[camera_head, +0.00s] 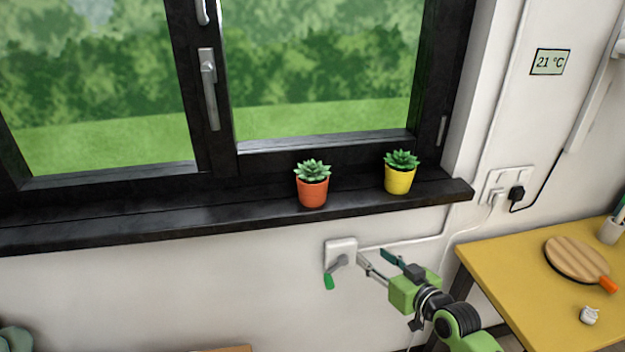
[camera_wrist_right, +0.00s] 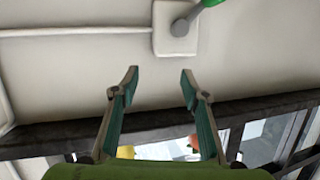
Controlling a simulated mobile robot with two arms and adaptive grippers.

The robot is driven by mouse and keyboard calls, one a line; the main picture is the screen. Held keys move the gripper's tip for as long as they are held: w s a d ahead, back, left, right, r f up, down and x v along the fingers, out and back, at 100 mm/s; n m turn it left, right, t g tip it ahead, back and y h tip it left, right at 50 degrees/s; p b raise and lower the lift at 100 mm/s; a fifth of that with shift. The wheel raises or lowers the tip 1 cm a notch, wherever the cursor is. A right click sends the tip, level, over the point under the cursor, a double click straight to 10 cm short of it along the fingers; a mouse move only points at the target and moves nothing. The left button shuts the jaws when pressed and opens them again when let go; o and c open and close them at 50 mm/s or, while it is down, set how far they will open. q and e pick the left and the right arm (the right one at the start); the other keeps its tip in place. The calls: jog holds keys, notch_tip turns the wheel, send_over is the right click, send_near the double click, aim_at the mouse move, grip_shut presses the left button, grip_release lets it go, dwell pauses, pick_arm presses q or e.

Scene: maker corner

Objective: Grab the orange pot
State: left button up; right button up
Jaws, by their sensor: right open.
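The orange pot (camera_head: 312,192) holds a green succulent and stands upright on the dark window sill (camera_head: 240,211). My right gripper (camera_head: 372,256) is open and empty, in front of the wall below the sill, to the right of and lower than the orange pot. In the right wrist view its two fingers (camera_wrist_right: 160,75) are spread apart with nothing between the tips. A small part of the orange pot (camera_wrist_right: 193,142) shows there beside the right-hand finger, mostly hidden. My left gripper is not in view.
A yellow pot (camera_head: 399,180) with a similar plant stands right of the orange one. A wall box (camera_head: 341,252) with a green-tipped lever (camera_head: 329,281) is below the sill. A yellow table (camera_head: 510,275) at right carries a round wooden board (camera_head: 575,259).

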aim_at(317, 172)
jog(key=s+a+r+n+y+p, duration=0.1)
jog(key=a+r+y, duration=0.1)
jog(key=r, duration=0.5)
jog(key=s+a+r+n+y, duration=0.1)
jog(key=s+a+r+n, duration=0.15)
jog(key=r, duration=0.55)
jog(key=a+r+y+p, duration=0.1)
jog(key=a+r+y, duration=0.15)
jog(key=r, duration=0.45)
jog(key=shift+t, duration=0.3)
jog(key=p+x, duration=0.1)
jog(key=x, duration=0.7)
jog(key=shift+a, duration=0.3)
jog(key=shift+w+a, duration=0.1)
jog(key=shift+w+a+p, duration=0.3)
jog(key=shift+w+p, duration=0.15)
jog(key=shift+p, duration=0.1)
jog(key=x, duration=0.4)
jog(key=shift+w+d+f+p, duration=0.1)
jog(key=shift+w+f+p, duration=0.1)
jog(key=shift+f+p, duration=0.2)
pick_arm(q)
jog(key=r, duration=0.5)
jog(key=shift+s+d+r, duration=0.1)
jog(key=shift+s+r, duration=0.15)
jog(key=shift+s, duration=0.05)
pick_arm(e)
jog(key=shift+r, duration=0.1)
grip_shut()
